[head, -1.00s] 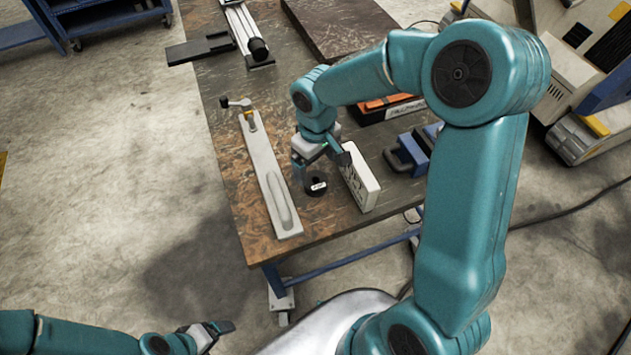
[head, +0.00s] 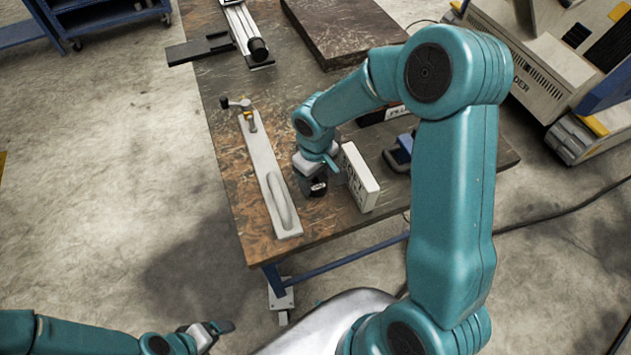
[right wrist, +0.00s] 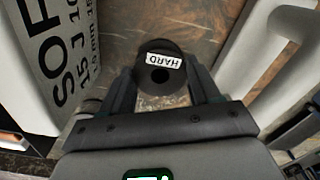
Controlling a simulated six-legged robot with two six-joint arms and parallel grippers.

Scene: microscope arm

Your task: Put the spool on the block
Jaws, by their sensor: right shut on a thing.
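The spool (head: 319,188) is a short black cylinder with a white label reading HARD on top, standing on the table. In the right wrist view the spool (right wrist: 160,75) sits between the fingers of my right gripper (right wrist: 163,92). My right gripper (head: 314,180) is shut on it at table level; the fingers are partly hidden in the head view. The block (head: 362,178) is white with dark lettering on its side and stands just right of the spool, apart from it. My left gripper (head: 214,328) is low at the left, empty and away from the table; its opening is unclear.
A long grey bar with a handle (head: 268,172) lies left of the spool. A blue clamp-like item (head: 398,155) lies right of the block. A dark plate (head: 340,30) lies at the back of the table (head: 245,210). The table's front edge is close.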

